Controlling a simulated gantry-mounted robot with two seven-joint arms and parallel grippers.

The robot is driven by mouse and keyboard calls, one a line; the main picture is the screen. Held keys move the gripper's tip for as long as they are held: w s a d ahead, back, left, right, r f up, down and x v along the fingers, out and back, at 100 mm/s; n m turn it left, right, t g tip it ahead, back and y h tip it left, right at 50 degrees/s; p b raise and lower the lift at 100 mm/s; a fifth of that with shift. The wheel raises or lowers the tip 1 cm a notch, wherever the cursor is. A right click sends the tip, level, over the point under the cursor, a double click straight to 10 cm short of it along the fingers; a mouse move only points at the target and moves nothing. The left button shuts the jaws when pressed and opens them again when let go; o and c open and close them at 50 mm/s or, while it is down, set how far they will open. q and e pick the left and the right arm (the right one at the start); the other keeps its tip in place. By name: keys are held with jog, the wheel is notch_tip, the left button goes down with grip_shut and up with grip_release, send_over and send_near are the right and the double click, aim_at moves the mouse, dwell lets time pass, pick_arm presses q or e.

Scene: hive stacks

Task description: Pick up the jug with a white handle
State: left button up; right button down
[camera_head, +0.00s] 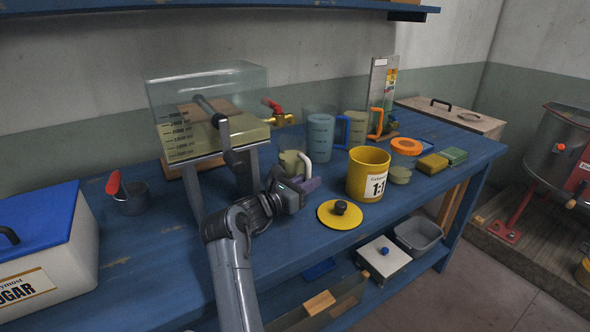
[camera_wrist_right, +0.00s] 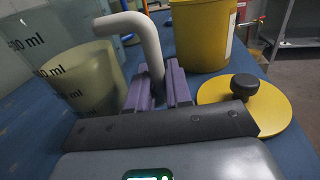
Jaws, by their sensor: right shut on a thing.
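The jug with a white handle (camera_head: 290,164) stands on the blue bench in front of the tank's tap. In the right wrist view, the jug (camera_wrist_right: 88,82) is a translucent greenish cup with ml marks, and its thick white handle (camera_wrist_right: 150,45) curves down between the purple fingers. My right gripper (camera_head: 311,184) is shut on that handle; its fingers also show in the right wrist view (camera_wrist_right: 160,85). The jug looks upright; whether its base touches the bench is hard to tell. My left gripper is not in view.
A yellow 1:1 tub (camera_head: 367,178) and a yellow lid with a black knob (camera_head: 327,217) are close on the right. Behind stand a blue-handled jug (camera_head: 319,139) and an orange-handled jug (camera_head: 355,127). A clear tank (camera_head: 207,85) stands on the left.

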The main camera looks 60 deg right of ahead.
jog(key=shift+r, duration=0.35)
dwell(0.3)
